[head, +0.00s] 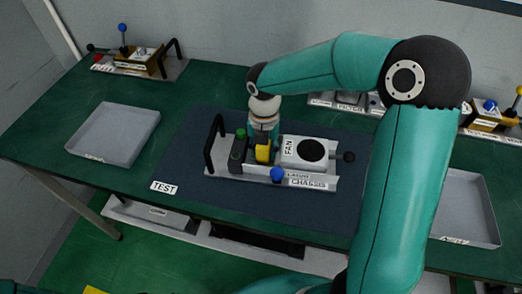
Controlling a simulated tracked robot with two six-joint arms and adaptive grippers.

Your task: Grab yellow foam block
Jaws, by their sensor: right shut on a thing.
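The yellow foam block (263,153) shows as a small yellow patch under my right gripper (263,140), in the chassis on the dark mat. My right gripper reaches down from above and is shut on the block. Its fingertips are small and partly hidden by its own body. The chassis (315,183) is a light grey tray labelled "CHASSIS" with a black handle at its left end. The block sits between a dark part with a green knob (238,147) and the white fan unit (305,151). My left gripper is not in view.
An empty grey tray (115,132) lies at left, another (467,208) at right. Fixtures with levers (140,58) stand at the back left. The mat's left part is clear.

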